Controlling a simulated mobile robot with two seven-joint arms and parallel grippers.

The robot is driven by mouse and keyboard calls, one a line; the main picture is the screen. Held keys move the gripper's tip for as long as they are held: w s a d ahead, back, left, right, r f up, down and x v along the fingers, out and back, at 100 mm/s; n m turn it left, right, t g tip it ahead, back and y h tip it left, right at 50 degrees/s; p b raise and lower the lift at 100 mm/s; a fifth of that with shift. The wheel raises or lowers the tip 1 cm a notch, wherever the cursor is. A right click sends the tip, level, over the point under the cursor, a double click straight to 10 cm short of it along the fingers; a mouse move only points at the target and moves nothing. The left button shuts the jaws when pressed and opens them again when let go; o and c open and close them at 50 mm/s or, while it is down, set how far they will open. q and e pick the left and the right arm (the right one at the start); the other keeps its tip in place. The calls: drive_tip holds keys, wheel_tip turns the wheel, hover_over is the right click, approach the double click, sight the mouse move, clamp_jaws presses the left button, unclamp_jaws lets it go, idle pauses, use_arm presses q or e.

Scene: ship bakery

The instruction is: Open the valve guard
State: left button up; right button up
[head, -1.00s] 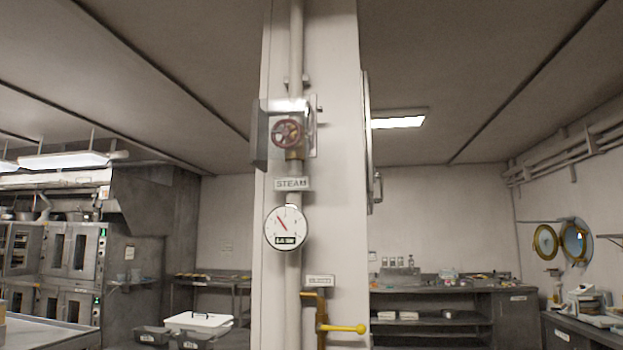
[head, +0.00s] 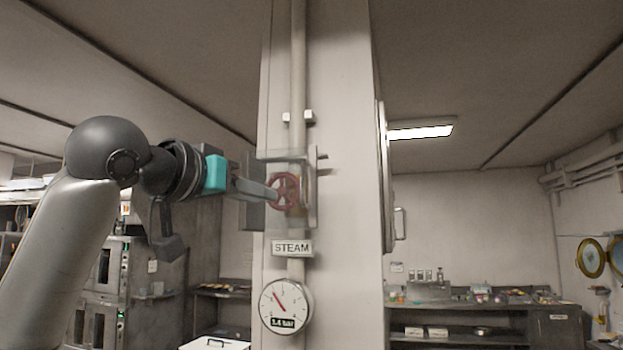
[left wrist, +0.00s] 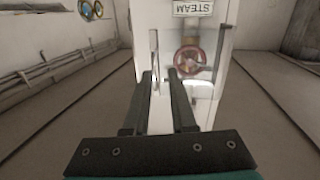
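The valve guard (head: 268,165) is a clear, box-like cover on the white column, around the red valve wheel (head: 286,191). A grey panel stands at its left side. My left gripper (head: 272,194) reaches in from the left, its fingers at the guard's left side. In the left wrist view, where the scene is upside down, the two fingers (left wrist: 156,80) are apart, with a thin upright edge between them. I cannot tell whether they touch it. The red wheel (left wrist: 189,59) shows just right of the fingertips. My right gripper is out of view.
A STEAM sign (head: 292,248) and a round pressure gauge (head: 286,306) sit on the column below the guard. Ovens (head: 108,270) stand at the left. A counter (head: 480,325) runs along the back right. The space right of the column is open.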

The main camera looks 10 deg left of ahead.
use_arm(q)
approach(302, 179)
drive_tip(key=shift+m, duration=0.3)
drive_tip(key=p+x, duration=0.6)
drive_tip(key=x, duration=0.4)
drive_tip(key=shift+w+p, duration=0.3)
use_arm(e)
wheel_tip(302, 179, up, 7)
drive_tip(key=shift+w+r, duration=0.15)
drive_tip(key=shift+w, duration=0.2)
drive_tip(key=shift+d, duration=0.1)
use_arm(q)
clamp_jaws()
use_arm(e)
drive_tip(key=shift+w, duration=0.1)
